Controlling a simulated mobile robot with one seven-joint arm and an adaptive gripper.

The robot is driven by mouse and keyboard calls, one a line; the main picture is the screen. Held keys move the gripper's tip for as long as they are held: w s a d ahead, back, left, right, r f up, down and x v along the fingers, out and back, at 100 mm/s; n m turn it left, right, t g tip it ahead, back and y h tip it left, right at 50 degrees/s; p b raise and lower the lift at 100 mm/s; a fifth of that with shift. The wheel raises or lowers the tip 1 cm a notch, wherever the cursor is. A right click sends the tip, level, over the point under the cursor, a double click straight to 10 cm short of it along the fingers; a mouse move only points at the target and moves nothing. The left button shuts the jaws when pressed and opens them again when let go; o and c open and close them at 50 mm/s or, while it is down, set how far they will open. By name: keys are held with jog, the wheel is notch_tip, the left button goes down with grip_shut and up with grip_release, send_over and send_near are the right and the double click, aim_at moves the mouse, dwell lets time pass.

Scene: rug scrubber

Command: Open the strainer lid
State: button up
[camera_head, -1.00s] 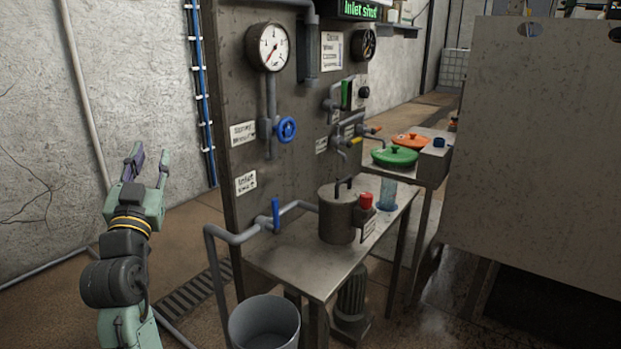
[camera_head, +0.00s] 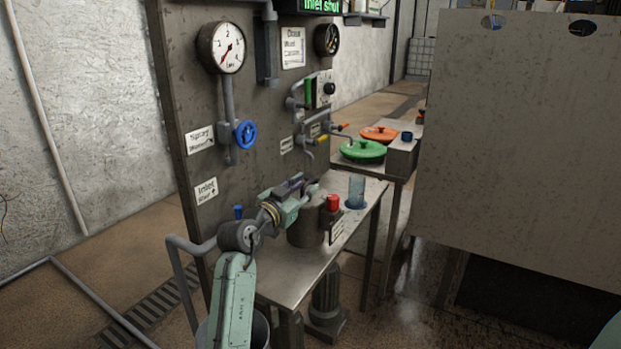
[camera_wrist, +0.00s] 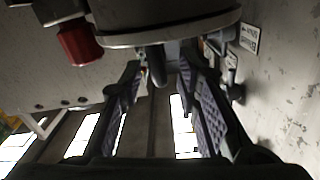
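The strainer (camera_head: 304,231) is a grey metal cylinder standing on the metal table. My gripper (camera_head: 303,187) is at its top, coming in from the left and covering most of the lid and its handle in the head view. In the wrist view the strainer's lid rim (camera_wrist: 170,34) appears upside down at the top, with the dark lid handle (camera_wrist: 157,63) below it. My gripper's fingers (camera_wrist: 165,95) are spread apart, with the handle between or just beyond their tips. I cannot tell whether either finger touches it. The lid looks seated.
A red knob (camera_head: 333,202) on a box and a clear blue cup (camera_head: 356,190) stand right of the strainer on the table (camera_head: 292,285). The upright panel (camera_head: 215,105) with pipes and a blue valve wheel (camera_head: 245,134) rises behind. A green lid (camera_head: 363,150) lies farther back.

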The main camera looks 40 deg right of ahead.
jog(key=shift+p+x, duration=0.35)
jog(key=shift+x, duration=1.55)
jog(key=shift+c, duration=0.4)
grip_shut()
